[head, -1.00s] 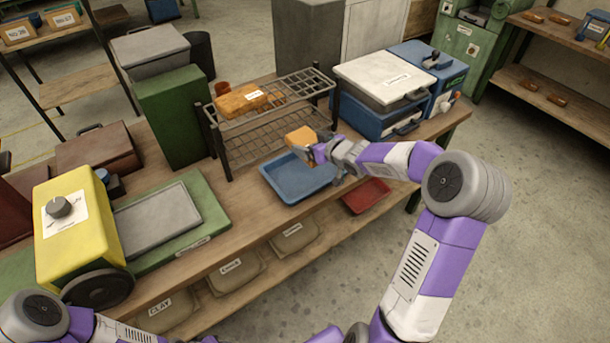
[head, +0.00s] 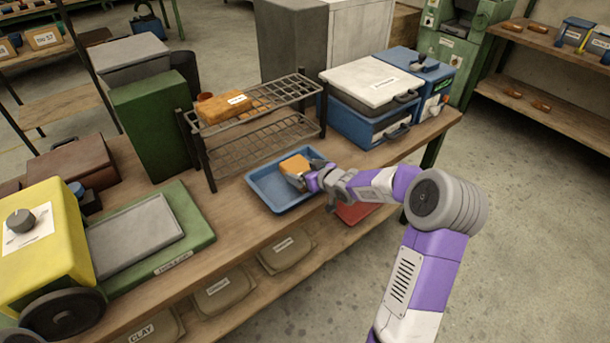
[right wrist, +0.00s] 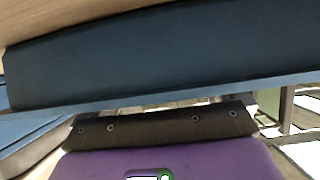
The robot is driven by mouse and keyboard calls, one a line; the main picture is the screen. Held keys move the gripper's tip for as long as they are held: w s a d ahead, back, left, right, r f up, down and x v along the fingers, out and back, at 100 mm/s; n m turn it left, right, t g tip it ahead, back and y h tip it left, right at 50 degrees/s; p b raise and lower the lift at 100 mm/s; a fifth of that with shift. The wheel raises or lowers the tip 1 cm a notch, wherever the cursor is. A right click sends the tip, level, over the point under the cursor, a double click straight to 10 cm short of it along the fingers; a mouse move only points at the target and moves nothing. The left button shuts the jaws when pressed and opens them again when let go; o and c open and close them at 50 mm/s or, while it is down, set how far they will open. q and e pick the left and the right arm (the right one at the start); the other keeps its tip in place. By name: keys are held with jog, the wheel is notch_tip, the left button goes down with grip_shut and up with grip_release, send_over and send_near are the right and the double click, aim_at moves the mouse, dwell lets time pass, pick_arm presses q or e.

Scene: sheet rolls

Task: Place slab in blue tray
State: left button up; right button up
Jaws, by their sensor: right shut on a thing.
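An orange-tan slab (head: 294,164) is held in my right gripper (head: 303,178), which is shut on it. The slab is over the right half of the blue tray (head: 266,190), low, near its back-right corner. I cannot tell whether it touches the tray floor. The tray lies on the wooden bench in front of the wire rack. In the right wrist view a dark blue wall (right wrist: 160,55), which looks like part of the tray, fills the middle, and the slab cannot be made out there. My left gripper is out of view.
A wire rack (head: 265,140) holding a larger labelled orange block (head: 222,108) stands behind the tray. A red tray (head: 353,213) lies to the right, partly under my arm. A blue box with a white lid (head: 372,80) stands at back right. A slab roller (head: 135,235) sits left.

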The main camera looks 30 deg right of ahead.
jog(key=shift+r, duration=0.25)
jog(key=shift+f, duration=0.1)
jog(key=shift+f, duration=0.15)
jog(key=o, duration=1.1)
jog(key=p+v, duration=0.5)
jog(key=v, duration=0.5)
jog(key=shift+s+r, duration=0.25)
jog(key=shift+r, duration=0.1)
jog(key=shift+s+r, duration=0.2)
jog(key=shift+s, duration=0.5)
